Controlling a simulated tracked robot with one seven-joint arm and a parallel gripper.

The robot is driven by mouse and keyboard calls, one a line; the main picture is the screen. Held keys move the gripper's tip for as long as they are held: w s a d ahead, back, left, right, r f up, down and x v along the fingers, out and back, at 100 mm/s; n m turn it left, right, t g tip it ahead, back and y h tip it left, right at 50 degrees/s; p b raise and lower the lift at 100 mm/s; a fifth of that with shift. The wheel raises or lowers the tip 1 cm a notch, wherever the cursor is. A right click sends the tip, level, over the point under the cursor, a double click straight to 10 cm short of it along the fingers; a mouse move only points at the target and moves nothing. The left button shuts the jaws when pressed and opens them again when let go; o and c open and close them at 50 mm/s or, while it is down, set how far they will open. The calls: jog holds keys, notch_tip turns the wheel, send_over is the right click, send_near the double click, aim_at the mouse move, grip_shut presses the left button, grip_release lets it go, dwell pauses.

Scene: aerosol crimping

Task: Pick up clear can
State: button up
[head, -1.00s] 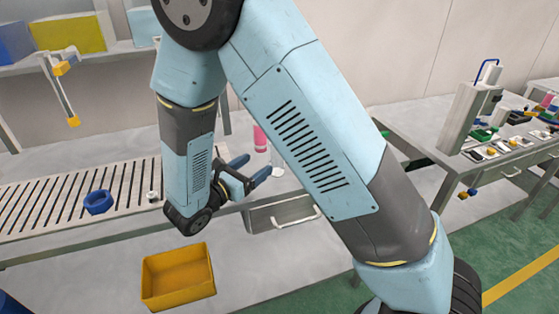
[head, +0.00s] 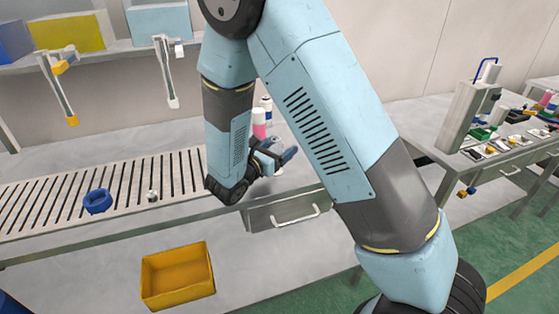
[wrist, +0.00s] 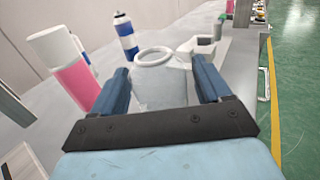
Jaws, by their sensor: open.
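The clear can (wrist: 160,84) is a translucent greyish cylinder with an open round rim, standing on the bench in the wrist view. My gripper (wrist: 160,74) is open, with one blue finger on each side of the can; I cannot tell whether either finger touches it. In the head view my gripper (head: 274,156) is low over the bench above the drawer, and the can is mostly hidden behind it.
A pink can with a white top (wrist: 70,70) stands close left of the clear can. A blue and white can (wrist: 124,35) stands behind. A white fixture (wrist: 205,46) is to the right. A slatted conveyor (head: 60,200) and a yellow bin (head: 178,277) lie left.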

jog(key=shift+w+d, duration=0.15)
jog(key=shift+w, duration=0.05)
jog(key=shift+c, duration=0.3)
jog(key=c, duration=1)
jog(key=shift+r, duration=0.1)
